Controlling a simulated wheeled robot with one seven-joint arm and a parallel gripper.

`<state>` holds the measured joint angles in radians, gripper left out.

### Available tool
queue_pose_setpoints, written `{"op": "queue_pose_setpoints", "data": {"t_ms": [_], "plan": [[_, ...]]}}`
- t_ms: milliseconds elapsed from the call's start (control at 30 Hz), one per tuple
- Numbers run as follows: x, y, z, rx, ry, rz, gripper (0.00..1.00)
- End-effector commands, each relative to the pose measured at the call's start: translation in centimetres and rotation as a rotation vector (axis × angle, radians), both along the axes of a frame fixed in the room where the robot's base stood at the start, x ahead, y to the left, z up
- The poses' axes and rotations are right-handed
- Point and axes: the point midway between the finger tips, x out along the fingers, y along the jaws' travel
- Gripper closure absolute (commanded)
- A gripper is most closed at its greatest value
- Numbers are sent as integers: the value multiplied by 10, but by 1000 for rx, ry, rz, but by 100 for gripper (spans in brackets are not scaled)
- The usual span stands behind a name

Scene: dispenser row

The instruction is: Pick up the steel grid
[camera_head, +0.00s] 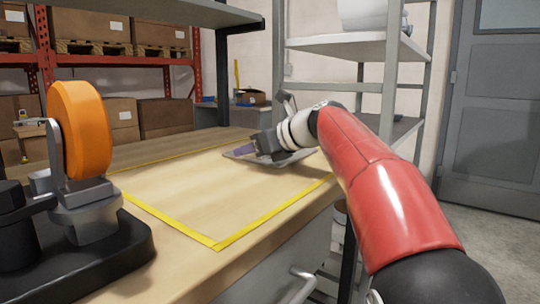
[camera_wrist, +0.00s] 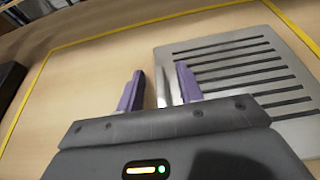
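The steel grid (camera_wrist: 240,62) is a flat grey plate with rows of dark slots, lying on the wooden worktop at the right of the wrist view. In the head view the steel grid (camera_head: 268,163) is at the far end of the worktop, partly hidden by my gripper (camera_head: 243,151). My gripper (camera_wrist: 160,72) is open, with two purple fingers apart. In the wrist view the grid's left edge shows between the fingers; the right finger overlaps the grid and the left one is over bare wood. I cannot tell whether the fingers touch the grid.
Yellow tape (camera_head: 165,222) outlines an area of the worktop (camera_head: 190,190), clear left of the grid. A black-based device with an orange disc (camera_head: 80,128) stands at the near left. A grey metal shelf (camera_head: 345,45) rises behind the arm. Boxes sit on red racks at the back.

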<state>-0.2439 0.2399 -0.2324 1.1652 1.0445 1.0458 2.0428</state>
Motion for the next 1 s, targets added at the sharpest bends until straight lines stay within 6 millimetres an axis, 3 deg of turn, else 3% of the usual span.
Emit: {"op": "queue_pose_setpoints", "data": {"t_ms": [167, 467, 1000], "plan": [[1, 0, 0, 0, -1, -2, 64], [0, 0, 0, 0, 0, -1, 100], [0, 0, 8, 0, -3, 0, 100]]}}
